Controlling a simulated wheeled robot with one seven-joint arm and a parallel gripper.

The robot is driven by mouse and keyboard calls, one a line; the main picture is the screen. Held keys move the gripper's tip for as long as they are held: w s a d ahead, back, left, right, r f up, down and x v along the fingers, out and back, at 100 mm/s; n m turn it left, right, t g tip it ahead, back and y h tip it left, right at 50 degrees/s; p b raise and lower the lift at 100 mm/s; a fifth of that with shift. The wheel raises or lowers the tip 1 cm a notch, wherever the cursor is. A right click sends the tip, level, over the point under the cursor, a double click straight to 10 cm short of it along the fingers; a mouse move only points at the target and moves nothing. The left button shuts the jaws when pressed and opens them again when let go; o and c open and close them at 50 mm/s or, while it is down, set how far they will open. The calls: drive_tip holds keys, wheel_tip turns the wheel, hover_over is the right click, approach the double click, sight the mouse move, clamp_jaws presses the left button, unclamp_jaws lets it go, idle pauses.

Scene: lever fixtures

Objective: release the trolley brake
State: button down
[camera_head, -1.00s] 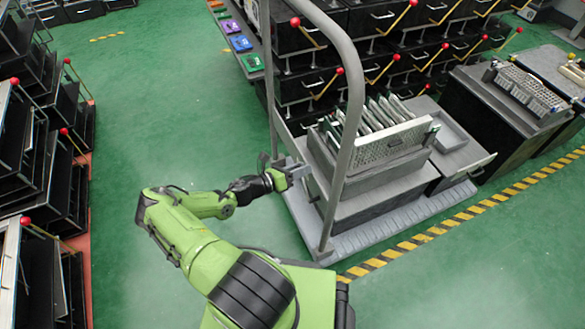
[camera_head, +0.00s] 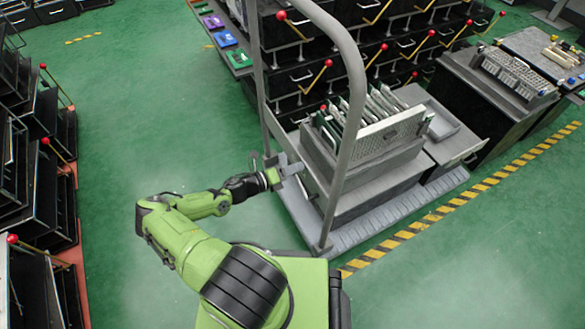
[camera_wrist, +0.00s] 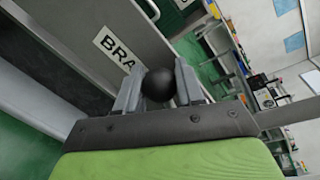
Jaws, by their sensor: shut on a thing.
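The grey trolley (camera_head: 375,221) stands at the centre right, with a tall tubular handle (camera_head: 354,110) on its near side. In the wrist view a black ball knob (camera_wrist: 159,85) sits between the two grey fingers of my gripper (camera_wrist: 158,88), and the fingers are shut on it. A white label reading "BRA" (camera_wrist: 119,48) shows on the grey panel behind, its remaining letters hidden by a finger. In the head view my gripper (camera_head: 284,170) is at the trolley's left side, by the handle frame. The knob and any lever under it cannot be made out there.
A grey crate of upright boards (camera_head: 385,140) sits on the trolley. Dark drawer racks with red-knobbed levers stand behind (camera_head: 330,50) and at the left (camera_head: 30,180). Yellow-black floor tape (camera_head: 450,205) runs to the right. Green floor (camera_head: 150,110) is open at the left.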

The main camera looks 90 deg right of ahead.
drive_tip(key=shift+w+d, duration=0.15)
drive_tip(key=c, duration=0.7)
unclamp_jaws()
drive_tip(key=p+v, duration=0.3)
drive_tip(key=v, duration=1.2)
drive_tip(key=shift+w+a+r, duration=0.1)
drive_tip(key=shift+w+a, duration=0.15)
drive_tip(key=shift+a, duration=0.05)
